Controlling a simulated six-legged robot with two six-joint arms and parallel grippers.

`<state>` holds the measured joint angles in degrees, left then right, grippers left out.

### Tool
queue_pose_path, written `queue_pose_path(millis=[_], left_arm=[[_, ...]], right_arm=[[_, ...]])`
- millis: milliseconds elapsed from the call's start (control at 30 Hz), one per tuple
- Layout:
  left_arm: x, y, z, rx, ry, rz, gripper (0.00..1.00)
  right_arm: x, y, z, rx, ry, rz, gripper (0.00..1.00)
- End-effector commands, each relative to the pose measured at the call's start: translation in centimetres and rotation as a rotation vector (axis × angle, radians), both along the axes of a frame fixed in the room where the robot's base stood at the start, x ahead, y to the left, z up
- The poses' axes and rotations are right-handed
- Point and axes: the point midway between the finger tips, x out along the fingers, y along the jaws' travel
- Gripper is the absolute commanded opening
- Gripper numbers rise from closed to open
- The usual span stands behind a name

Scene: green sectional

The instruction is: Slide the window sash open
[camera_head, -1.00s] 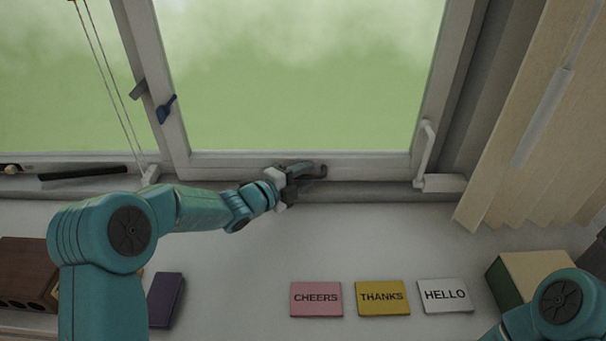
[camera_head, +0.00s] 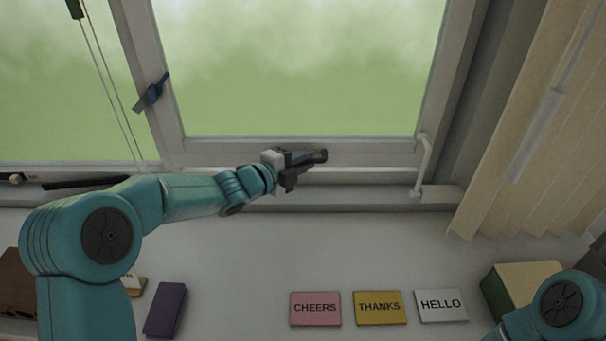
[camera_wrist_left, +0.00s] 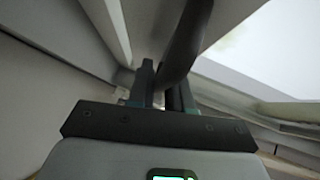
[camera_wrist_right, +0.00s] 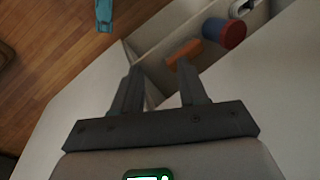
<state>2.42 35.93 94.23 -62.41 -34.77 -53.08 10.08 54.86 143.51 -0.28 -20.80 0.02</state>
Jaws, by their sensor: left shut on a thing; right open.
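The window sash (camera_head: 240,150) is a pale frame around a large pane, in the middle of the head view. A narrow pale strip shows between its bottom rail and the sill. My left gripper (camera_head: 308,158) is at the bottom rail, shut on a dark handle. The dark curved handle (camera_wrist_left: 184,45) runs between the fingers in the left wrist view; the head view mostly hides it behind the gripper. My right gripper (camera_wrist_right: 160,85) is open with nothing between its fingers; the head view shows only its arm at the bottom right.
A white stay (camera_head: 424,165) stands at the right. Pink (camera_head: 316,309), yellow (camera_head: 381,308) and white (camera_head: 441,305) cards lie below the sill. Beige blinds (camera_head: 530,130) hang at the right. A purple book (camera_head: 165,310) lies lower left.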

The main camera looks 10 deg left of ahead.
Motion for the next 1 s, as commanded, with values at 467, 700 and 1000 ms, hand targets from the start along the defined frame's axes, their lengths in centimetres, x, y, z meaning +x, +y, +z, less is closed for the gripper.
queue_pose_path(millis=[467,700,1000], left_arm=[[0.1,0.0,13.1,-0.002,-0.011,0.000,0.00],[0.1,0.0,14.8,-0.002,-0.008,0.000,0.00],[0.1,0.0,14.8,-0.002,-0.008,0.000,0.00]], right_arm=[[0.0,0.0,8.0,0.000,0.000,0.000,0.43],[0.0,0.0,9.0,0.000,0.000,0.000,0.43],[0.0,0.0,9.0,0.000,0.000,0.000,0.43]])
